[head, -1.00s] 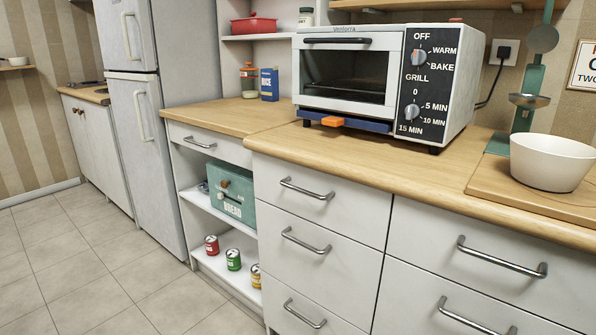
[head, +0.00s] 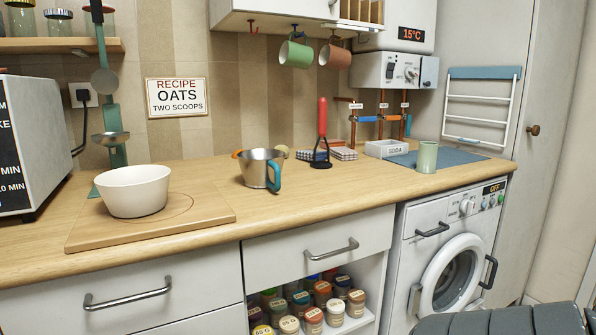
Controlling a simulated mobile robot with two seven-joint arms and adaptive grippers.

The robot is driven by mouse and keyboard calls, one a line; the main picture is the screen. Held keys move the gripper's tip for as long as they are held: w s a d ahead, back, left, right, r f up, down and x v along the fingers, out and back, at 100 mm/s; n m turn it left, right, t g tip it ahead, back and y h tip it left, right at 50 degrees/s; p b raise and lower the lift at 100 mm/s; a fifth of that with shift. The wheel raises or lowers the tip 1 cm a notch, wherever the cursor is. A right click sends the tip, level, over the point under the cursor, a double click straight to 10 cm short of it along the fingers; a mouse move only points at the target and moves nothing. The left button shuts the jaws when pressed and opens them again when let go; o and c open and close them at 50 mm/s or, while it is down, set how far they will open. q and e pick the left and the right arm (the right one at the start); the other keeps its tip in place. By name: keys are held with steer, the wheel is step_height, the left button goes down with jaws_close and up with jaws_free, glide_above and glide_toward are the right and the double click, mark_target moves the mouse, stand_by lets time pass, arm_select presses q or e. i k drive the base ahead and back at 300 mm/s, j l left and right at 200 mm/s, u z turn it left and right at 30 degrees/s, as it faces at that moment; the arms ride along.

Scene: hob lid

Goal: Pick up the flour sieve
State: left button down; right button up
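A metal cup with a teal handle (head: 262,168), which looks like the flour sieve, stands upright on the wooden worktop (head: 330,205) near the middle of the head view. Its handle is on its right side, towards me. A small orange part shows at its upper left; I cannot tell whether it belongs to the cup. Neither of my grippers shows in the head view.
A white bowl (head: 135,192) stands on a wooden board (head: 208,208) left of the cup. A red-handled masher (head: 322,130) stands behind right; a green cup (head: 427,157) is farther right. Green and brown mugs hang above. A dark ribbed shape, unidentified, fills the bottom right.

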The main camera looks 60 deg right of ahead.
mark_target(261, 169)
steer(key=z, duration=1.55)
